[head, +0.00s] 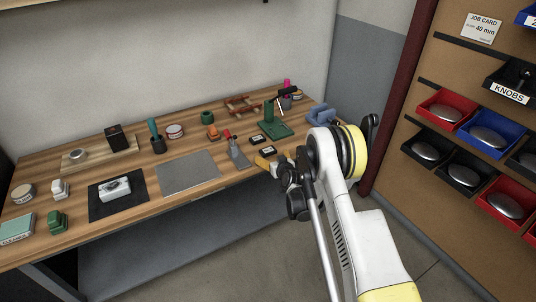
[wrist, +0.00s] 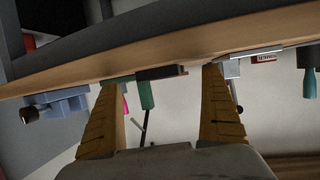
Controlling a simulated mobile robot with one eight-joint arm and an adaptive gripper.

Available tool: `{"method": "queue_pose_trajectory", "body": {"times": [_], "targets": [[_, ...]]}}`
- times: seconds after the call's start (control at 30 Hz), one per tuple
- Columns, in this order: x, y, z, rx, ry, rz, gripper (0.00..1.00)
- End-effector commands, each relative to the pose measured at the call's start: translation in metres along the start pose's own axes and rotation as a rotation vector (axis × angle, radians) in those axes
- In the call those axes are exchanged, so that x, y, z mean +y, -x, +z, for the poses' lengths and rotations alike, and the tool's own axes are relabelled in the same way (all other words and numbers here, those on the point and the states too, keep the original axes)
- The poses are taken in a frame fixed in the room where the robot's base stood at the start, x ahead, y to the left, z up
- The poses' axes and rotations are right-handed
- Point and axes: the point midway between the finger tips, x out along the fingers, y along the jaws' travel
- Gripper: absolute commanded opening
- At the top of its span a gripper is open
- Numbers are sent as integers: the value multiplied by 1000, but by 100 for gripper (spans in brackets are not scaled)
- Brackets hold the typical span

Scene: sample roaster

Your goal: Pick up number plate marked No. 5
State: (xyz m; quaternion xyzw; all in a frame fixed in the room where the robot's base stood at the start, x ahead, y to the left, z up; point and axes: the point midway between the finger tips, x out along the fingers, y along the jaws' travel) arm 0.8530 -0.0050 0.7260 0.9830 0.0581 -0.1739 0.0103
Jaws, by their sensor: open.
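Two small dark plates with pale faces lie on the bench near its front edge in the head view, one nearer the middle (head: 269,151) and one just behind it (head: 283,142). Their markings are too small to read, so I cannot tell which is No. 5. My gripper (head: 275,162) is open, its tan fingers at the bench's front edge, close to these plates. In the wrist view the gripper (wrist: 160,78) is open and empty, and a dark flat block (wrist: 160,72) shows edge-on beyond and between the fingertips. It looks apart from both fingers.
The wooden bench (head: 120,222) carries a green stand (head: 277,128), a blue vise (head: 321,115), a grey sheet (head: 188,172) and a grey tool with a red top (head: 238,155). Bins (head: 445,107) hang on the right wall. The floor in front is clear.

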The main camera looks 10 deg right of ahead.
Motion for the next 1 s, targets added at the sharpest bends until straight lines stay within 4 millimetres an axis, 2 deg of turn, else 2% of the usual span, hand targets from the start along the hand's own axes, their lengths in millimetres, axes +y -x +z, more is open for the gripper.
{"method": "queue_pose_trajectory", "body": {"times": [0.33, 0.63, 0.8, 0.87, 1.0], "targets": [[1, -47, -8, 0, 0, 0, 94], [1, -52, -11, 1, 0, 1, 94], [1, -52, -10, 1, 0, 1, 42], [1, -52, -10, 1, 0, 1, 26], [1, -52, -11, 1, 0, 1, 25]]}}
